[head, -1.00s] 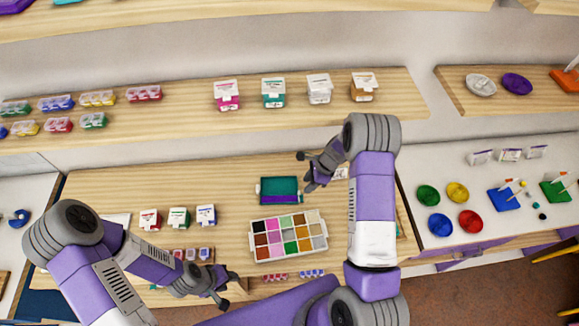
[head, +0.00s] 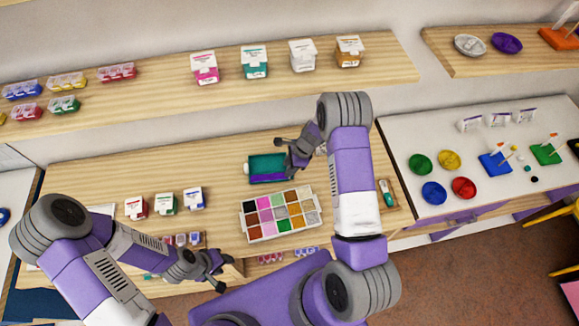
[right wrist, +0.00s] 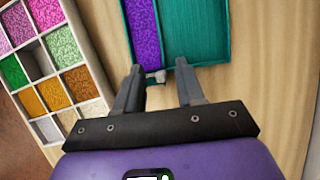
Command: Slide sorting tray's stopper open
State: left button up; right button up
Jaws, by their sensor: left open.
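The sorting tray (head: 262,164) is a teal tray lying flat on the middle table, with a purple strip along its near side. In the right wrist view the tray (right wrist: 209,32) shows a purple section beside a wider teal one. A small pale grey knob (right wrist: 158,76), seemingly the stopper, sits at the tray's end by the purple section. My right gripper (head: 286,157) is at the tray's right end. In the wrist view its fingers (right wrist: 158,66) are apart, with the knob between them, closer to the left finger. My left gripper (head: 226,275) is open and empty near the front edge.
A bead box (head: 245,222) with several coloured compartments lies just in front of the tray. Small lidded boxes (head: 165,203) stand to the left. A narrow wooden tray (head: 394,199) lies right of my right arm. Bare wood surrounds the sorting tray's left side.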

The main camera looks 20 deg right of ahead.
jog(key=shift+c, duration=0.4)
grip_shut()
dwell(0.9)
